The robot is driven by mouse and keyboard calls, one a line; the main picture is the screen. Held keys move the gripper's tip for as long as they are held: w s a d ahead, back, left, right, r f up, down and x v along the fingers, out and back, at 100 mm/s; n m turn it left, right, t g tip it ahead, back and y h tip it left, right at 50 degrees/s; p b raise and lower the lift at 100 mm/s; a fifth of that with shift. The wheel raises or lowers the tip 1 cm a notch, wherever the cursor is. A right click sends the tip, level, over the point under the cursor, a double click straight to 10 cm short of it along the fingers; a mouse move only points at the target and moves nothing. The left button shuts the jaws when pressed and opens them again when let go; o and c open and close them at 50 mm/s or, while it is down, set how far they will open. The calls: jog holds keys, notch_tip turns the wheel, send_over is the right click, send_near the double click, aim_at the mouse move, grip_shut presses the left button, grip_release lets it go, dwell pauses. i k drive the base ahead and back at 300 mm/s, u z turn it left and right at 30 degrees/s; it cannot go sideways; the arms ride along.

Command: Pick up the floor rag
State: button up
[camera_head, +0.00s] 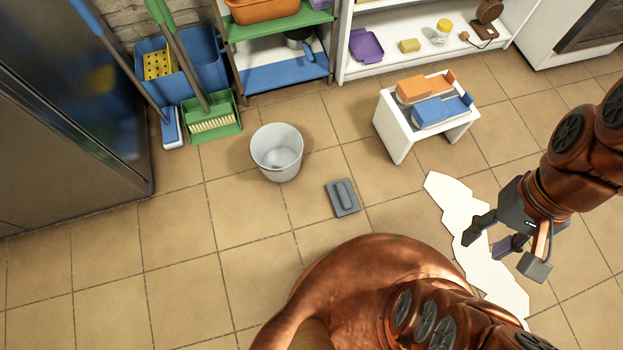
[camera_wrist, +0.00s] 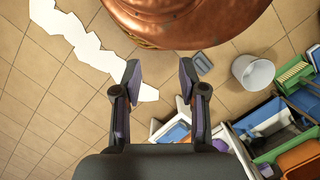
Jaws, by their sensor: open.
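A small grey flat piece with a raised roll on top (camera_head: 342,197), which looks like the floor rag, lies on the tiles right of the white bucket. It also shows in the wrist view (camera_wrist: 203,62), beyond the fingertips and to the right. A flat white jagged patch (camera_head: 455,208) lies on the floor farther right; I cannot tell if it is cloth or a spill. My gripper (camera_head: 502,252) is open and empty, above the white patch in the head view. In the wrist view its fingers (camera_wrist: 160,72) stand apart with bare tiles between them.
A white bucket (camera_head: 276,152) stands close left of the grey piece. A white stool (camera_head: 398,139) with orange and blue trays stands behind it. Shelves, a green dustpan (camera_head: 212,118) and a blue bin (camera_head: 205,68) line the back. The left floor is clear.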

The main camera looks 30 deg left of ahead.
aim_at(345, 202)
jog(key=u, duration=2)
jog(key=k, duration=1.25)
jog(key=u, duration=1.2)
jog(key=i, duration=1.8)
jog(key=z, duration=1.6)
jog(key=i, duration=0.7)
jog(key=z, duration=0.7)
